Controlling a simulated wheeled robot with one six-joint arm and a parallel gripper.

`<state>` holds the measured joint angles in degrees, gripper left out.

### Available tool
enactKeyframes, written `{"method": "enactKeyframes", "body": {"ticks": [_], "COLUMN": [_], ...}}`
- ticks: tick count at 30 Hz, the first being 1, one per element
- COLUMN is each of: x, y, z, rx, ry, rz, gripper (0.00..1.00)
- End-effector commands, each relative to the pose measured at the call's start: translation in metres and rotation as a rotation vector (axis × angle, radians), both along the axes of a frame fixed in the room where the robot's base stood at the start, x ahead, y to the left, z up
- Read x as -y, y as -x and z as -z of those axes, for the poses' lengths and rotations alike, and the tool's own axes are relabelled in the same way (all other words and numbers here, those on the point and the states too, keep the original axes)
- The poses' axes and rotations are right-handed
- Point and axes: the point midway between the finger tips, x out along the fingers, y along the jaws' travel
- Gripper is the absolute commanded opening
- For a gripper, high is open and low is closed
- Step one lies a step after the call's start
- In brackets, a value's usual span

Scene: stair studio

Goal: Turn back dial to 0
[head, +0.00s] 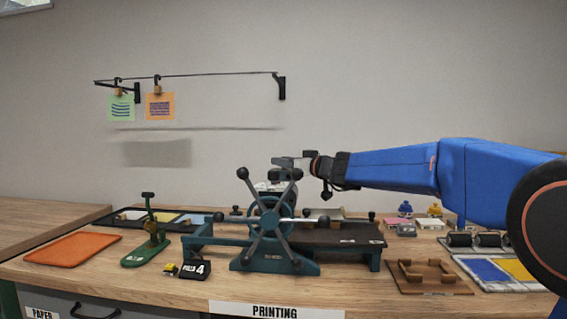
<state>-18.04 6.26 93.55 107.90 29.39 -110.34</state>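A blue-green press (276,262) with a spoked hand wheel (268,222) stands on the wooden table. No dial can be made out clearly; part of the press behind the wheel is hidden by its spokes. My gripper (291,163) is at the upper right of the wheel, around the press's top. It is small and partly mixed with the press parts behind the spokes, so I cannot tell whether its fingers are open or whether it touches anything. A small black block marked "PULLS 4" (195,269) sits in front, left of the press.
An orange tray (73,249) and a green stand (147,248) are at left. A brown wooden frame (426,279), black rollers (487,240) and a colour tray (494,271) are at right. A wall rail (205,76) holds two hanging cards. A "PRINTING" label marks the front edge.

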Motion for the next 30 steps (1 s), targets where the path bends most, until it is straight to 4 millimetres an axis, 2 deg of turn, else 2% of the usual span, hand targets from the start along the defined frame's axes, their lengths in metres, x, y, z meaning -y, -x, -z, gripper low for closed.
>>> {"method": "enactKeyframes", "body": {"ticks": [11, 30], "x": [0.0015, 0.0009], "y": [-0.0019, -0.0029], "z": [0.0011, 0.0022], "rx": [-0.001, -0.001], "ry": [0.001, 0.001], "rz": [-0.092, -0.658], "gripper": [0.01, 0.01]}}
